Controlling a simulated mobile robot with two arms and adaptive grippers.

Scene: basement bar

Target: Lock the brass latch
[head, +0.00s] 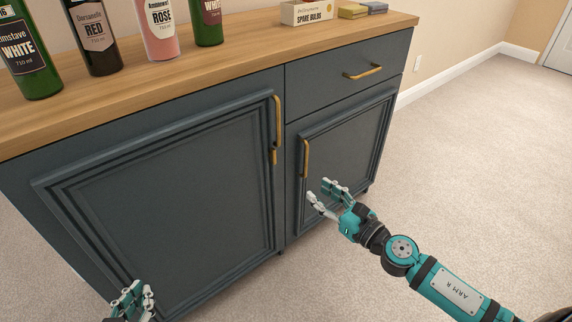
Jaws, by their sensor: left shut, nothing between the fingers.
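A dark blue-grey cabinet (160,190) has two doors and a drawer. A small brass piece (274,156), which looks like the latch, sits at the right edge of the left door, just below that door's long brass handle (277,118). It appears upright; its fine position is too small to tell. My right gripper (319,190) is open and empty in front of the right door, below and to the right of the latch, apart from it. My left gripper (134,294) is shut and empty at the bottom left, low in front of the left door.
The right door has a brass handle (305,158), and the drawer above it has another (363,72). Several bottles, including a rosé bottle (160,30), stand on the wooden top. A spare bulbs box (307,12) is also there. Carpet (470,150) at the right is clear.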

